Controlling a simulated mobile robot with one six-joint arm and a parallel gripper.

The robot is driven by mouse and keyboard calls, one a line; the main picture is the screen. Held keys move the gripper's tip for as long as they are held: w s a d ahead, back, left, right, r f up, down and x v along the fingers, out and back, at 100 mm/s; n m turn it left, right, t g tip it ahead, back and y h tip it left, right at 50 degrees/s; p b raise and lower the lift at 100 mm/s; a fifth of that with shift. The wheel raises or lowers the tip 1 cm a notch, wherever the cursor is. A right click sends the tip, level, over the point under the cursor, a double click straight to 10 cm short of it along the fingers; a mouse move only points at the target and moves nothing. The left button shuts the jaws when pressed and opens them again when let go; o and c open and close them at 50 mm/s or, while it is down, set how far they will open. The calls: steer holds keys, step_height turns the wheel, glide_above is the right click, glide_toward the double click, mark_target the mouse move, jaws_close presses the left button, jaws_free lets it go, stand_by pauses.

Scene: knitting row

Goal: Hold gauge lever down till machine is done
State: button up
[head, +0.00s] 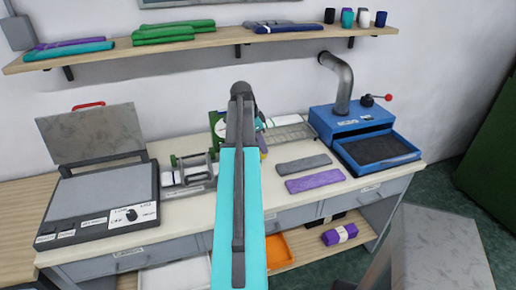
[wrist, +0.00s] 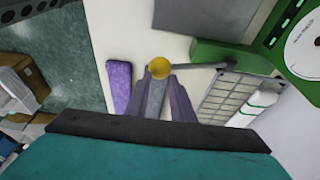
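The gauge lever shows in the wrist view as a grey rod (wrist: 200,66) with a yellow ball knob (wrist: 159,67), running from a green machine (wrist: 222,52) with a white dial (wrist: 308,47). My gripper (wrist: 158,78) has its two fingers apart, with grey showing between them. The knob sits at the fingertips; I cannot tell whether they touch it.
A purple strip (head: 315,181) and a grey strip (head: 303,164) lie on the bench right of my arm. A blue machine (head: 352,119) with a pipe stands further right, a flat press (head: 100,196) at the left. A shelf (head: 220,39) runs above.

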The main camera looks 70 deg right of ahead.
steer(key=shift+w+d+f, duration=0.1)
steer(key=shift+f, duration=0.65)
steer(key=shift+a+f+b, duration=0.2)
steer(key=shift+f+b, duration=0.8)
steer(key=shift+f, duration=0.55)
steer(key=shift+r, duration=0.1)
stand_by(1.8)
step_height(320, 180, up, 13)
steer(key=p, duration=0.7)
stand_by(1.4)
steer(key=shift+s, duration=0.2)
